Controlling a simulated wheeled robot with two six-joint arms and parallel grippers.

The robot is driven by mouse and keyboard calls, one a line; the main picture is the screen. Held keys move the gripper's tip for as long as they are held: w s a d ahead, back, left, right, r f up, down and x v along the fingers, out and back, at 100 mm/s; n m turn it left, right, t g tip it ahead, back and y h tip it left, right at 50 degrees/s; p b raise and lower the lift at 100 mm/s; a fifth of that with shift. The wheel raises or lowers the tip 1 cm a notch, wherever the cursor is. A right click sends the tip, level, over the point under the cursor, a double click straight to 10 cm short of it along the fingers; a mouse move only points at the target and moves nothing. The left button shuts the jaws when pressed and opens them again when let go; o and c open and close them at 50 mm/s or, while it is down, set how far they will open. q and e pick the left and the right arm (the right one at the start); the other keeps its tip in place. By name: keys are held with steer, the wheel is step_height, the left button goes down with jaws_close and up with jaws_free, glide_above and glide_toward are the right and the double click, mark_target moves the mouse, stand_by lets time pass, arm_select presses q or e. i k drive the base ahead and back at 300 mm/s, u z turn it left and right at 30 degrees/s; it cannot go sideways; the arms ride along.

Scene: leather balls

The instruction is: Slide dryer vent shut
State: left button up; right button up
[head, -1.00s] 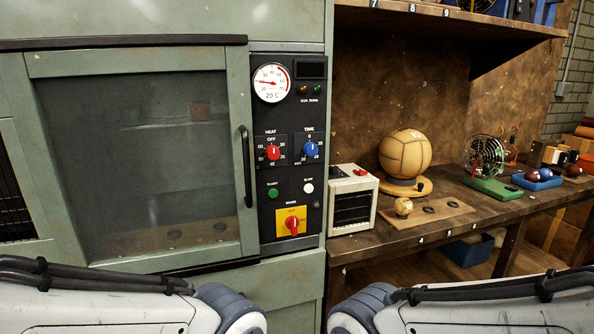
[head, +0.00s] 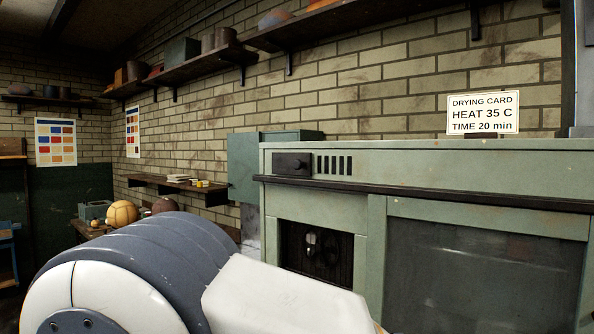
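The green dryer cabinet (head: 455,165) fills the right of the head view. Its vent is on the upper front face, at the left end: a dark sliding plate with a knob (head: 293,164) sits left of a row of several dark vertical slots (head: 334,165). The slots are uncovered. Part of my own arm fills the lower left foreground and hides the lower left of the dryer. Neither of my grippers is in view.
A dark ledge (head: 420,193) runs along the dryer front below the vent. A drying card (head: 482,113) stands on top, reading HEAT 35 C, TIME 20 min. A wall shelf (head: 180,186) and a tan ball (head: 122,214) are farther left.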

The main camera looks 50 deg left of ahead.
mark_target(287, 163)
steer(key=u, duration=0.1)
steer(key=k, duration=0.2)
steer(key=u, duration=3.55)
steer(key=i, duration=0.55)
steer(key=z, duration=2.35)
